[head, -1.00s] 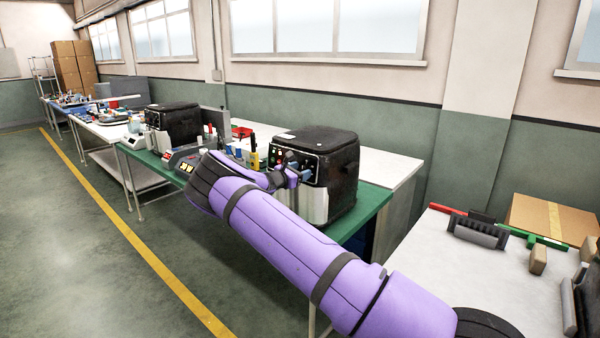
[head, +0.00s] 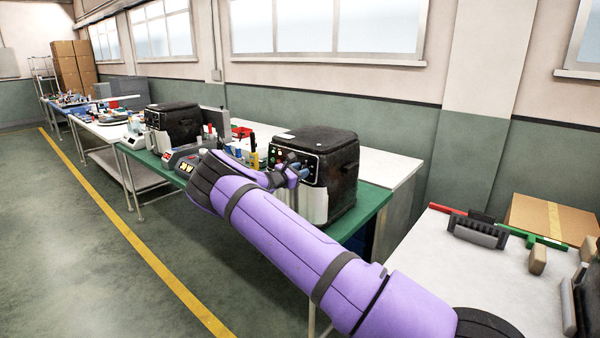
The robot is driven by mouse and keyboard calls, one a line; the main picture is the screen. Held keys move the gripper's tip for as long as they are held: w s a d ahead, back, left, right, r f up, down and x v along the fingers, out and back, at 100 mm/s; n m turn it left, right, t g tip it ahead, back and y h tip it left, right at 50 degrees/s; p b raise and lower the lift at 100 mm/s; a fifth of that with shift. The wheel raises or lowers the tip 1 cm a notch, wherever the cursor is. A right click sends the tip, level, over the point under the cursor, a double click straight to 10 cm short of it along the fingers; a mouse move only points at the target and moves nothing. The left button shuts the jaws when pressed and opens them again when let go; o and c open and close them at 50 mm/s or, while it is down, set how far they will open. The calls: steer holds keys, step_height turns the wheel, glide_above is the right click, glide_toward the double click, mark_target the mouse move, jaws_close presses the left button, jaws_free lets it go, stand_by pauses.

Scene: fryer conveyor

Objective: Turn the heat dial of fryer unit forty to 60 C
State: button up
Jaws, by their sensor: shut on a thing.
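The near fryer unit (head: 335,182) is a black box with a light lower front, standing on the green bench top. Its dark front panel (head: 278,152) carries small green and red lights or buttons. My gripper (head: 297,172) is at the right part of this panel, shut on what looks like the heat dial there. The fingers hide the dial, and its scale and setting cannot be read. A second, similar black fryer unit (head: 176,123) stands farther back on the left. Unit numbers are too small to read.
A control box with yellow buttons (head: 186,166) and small bottles stand between the two units. The green bench (head: 372,204) continues into a line of tables. The floor at left is clear.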

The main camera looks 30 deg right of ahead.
steer(key=m, duration=0.5)
steer(key=m+g+y, duration=0.1)
steer(key=m, duration=0.4)
steer(key=shift+w+r+m, duration=0.1)
steer(key=shift+m, duration=0.6)
steer(key=o, duration=0.9)
steer(key=v, duration=1.1)
steer(key=shift+w+r, duration=0.1)
steer(key=shift+d, duration=0.1)
